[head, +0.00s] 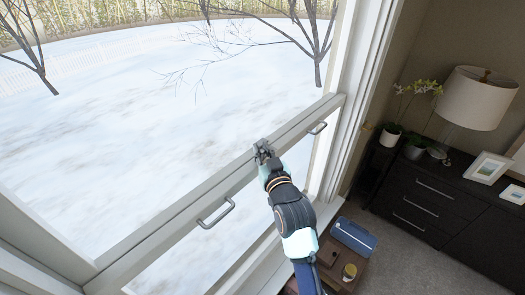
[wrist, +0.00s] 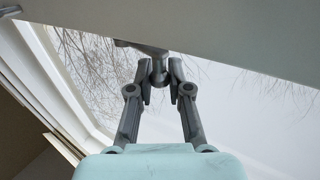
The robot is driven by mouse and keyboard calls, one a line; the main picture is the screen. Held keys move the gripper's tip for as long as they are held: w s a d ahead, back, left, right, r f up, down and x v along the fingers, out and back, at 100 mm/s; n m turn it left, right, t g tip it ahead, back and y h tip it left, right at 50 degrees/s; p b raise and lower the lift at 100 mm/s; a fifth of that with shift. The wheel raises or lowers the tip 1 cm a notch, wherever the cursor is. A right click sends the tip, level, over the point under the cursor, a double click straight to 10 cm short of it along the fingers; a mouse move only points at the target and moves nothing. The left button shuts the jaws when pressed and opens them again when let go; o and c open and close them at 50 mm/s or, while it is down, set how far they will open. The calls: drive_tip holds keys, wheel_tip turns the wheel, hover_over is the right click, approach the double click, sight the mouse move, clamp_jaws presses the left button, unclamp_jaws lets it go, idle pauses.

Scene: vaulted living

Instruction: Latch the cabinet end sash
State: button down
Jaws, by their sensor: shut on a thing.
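The window sash shows in the head view with its pale rail (head: 180,218) running diagonally from lower left to upper right. Two grey pull handles, one nearer (head: 217,214) and one farther (head: 318,128), are on the rail's room side. My gripper (head: 263,151) is at the rail between these handles, toward the end by the cabinet. In the wrist view my gripper (wrist: 159,82) is shut on a small grey metal latch (wrist: 158,68) beside the pale rail (wrist: 230,45). The fingers hide part of the latch, so I cannot tell whether it is fully engaged.
A dark drawer cabinet (head: 432,200) stands at right with a lamp (head: 478,98), potted orchid (head: 391,134) and photo frames (head: 488,167).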

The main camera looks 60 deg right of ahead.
drive_tip(key=shift+w+m+g+h+p, duration=0.3)
drive_tip(key=shift+m+g+h+p, duration=0.1)
drive_tip(key=shift+m+g+p, duration=0.15)
drive_tip(key=shift+w+f+m+g+h+b, duration=0.3)
drive_tip(key=shift+m+g+h+b, duration=0.3)
drive_tip(key=shift+b, duration=0.25)
drive_tip(key=shift+d+r+m+g+h+b, duration=0.15)
drive_tip(key=shift+m+g+h+b, duration=0.25)
drive_tip(key=shift+g, duration=0.35)
drive_tip(key=c, duration=1.1)
unclamp_jaws()
drive_tip(key=shift+r, duration=0.1)
drive_tip(key=shift+c, duration=0.2)
